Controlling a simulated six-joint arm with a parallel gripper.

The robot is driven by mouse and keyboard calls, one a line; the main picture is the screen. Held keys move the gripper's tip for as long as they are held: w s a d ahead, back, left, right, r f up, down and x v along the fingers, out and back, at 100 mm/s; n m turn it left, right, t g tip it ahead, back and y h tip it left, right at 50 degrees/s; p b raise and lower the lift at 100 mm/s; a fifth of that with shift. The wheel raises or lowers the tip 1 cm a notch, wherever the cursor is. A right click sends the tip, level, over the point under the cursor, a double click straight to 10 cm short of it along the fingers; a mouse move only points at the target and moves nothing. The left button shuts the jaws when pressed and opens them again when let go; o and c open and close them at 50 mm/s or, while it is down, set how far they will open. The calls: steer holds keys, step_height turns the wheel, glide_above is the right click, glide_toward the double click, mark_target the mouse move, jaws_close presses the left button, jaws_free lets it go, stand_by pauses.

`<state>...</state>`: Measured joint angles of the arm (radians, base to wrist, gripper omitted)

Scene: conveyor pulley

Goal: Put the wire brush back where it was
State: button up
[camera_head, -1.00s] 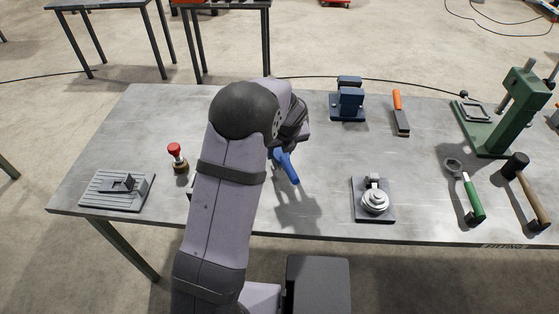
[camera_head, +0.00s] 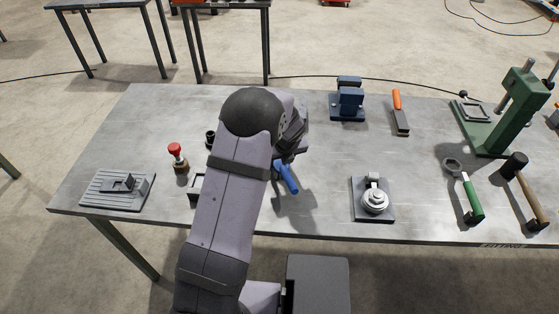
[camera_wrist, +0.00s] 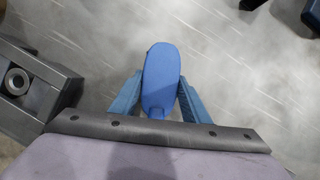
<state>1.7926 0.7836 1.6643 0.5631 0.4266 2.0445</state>
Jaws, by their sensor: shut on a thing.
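My gripper (camera_wrist: 157,103) is shut on a blue-handled tool, which I take to be the wire brush (camera_wrist: 160,72). In the wrist view its rounded blue handle stands between the two blue fingers. In the head view the blue handle (camera_head: 289,178) sticks out below my wrist, above the middle of the table, tilted down to the right. The brush end and any bristles are hidden by my gripper and arm. I cannot tell whether the tool touches the table.
The grey table (camera_head: 320,205) is clear around the handle. A pulley block (camera_head: 374,203) stands right of it, a blue vise (camera_head: 347,103) and an orange-handled tool (camera_head: 400,112) behind. A red-topped part (camera_head: 177,160) and ribbed plate (camera_head: 110,193) lie left. A green press (camera_head: 505,118) stands far right.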

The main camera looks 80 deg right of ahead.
mark_target(284, 168)
steer(key=shift+f, duration=0.15)
steer(key=o, duration=1)
steer(key=shift+r, duration=0.45)
steer(key=b+v, duration=0.1)
steer(key=v, duration=1)
steer(key=shift+a+r, duration=0.2)
